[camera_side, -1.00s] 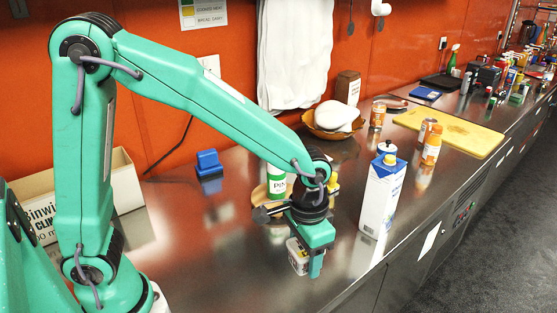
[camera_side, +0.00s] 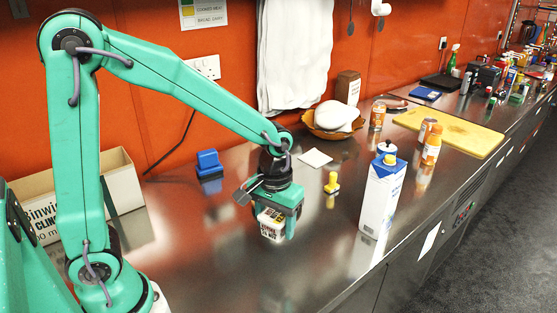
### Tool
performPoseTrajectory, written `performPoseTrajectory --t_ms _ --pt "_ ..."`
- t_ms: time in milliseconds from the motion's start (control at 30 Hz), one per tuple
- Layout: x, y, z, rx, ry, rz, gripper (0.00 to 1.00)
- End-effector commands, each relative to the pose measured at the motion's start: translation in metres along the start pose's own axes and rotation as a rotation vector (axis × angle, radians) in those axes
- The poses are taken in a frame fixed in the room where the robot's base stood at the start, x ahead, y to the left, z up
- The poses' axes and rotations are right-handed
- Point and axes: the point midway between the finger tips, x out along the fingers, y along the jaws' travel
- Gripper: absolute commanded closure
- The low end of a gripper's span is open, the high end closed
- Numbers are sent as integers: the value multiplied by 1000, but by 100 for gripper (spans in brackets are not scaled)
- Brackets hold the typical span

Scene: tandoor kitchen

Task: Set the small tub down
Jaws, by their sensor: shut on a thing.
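The small tub (camera_side: 270,224) is white with dark and yellow print. It hangs below my gripper (camera_side: 276,222), which is shut on it. One teal finger shows along the tub's right side; the other finger is hidden. The tub looks upright, close over the bare steel counter (camera_side: 225,275). I cannot tell whether its base touches the counter.
A blue block (camera_side: 209,165) and an open box (camera_side: 120,183) are to the left. The counter in front of the tub is clear.

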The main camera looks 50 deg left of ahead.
Motion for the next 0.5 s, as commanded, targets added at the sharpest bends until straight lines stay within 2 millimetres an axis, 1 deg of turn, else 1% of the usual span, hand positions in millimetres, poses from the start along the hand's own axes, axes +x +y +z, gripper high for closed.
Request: performPoseTrajectory --t_ms 33,200,500 --pt "-1 -13 -4 -68 1 1 70" --pt "-1 -51 -9 -282 1 1 70" --pt "-1 -115 -8 -659 0 0 70"
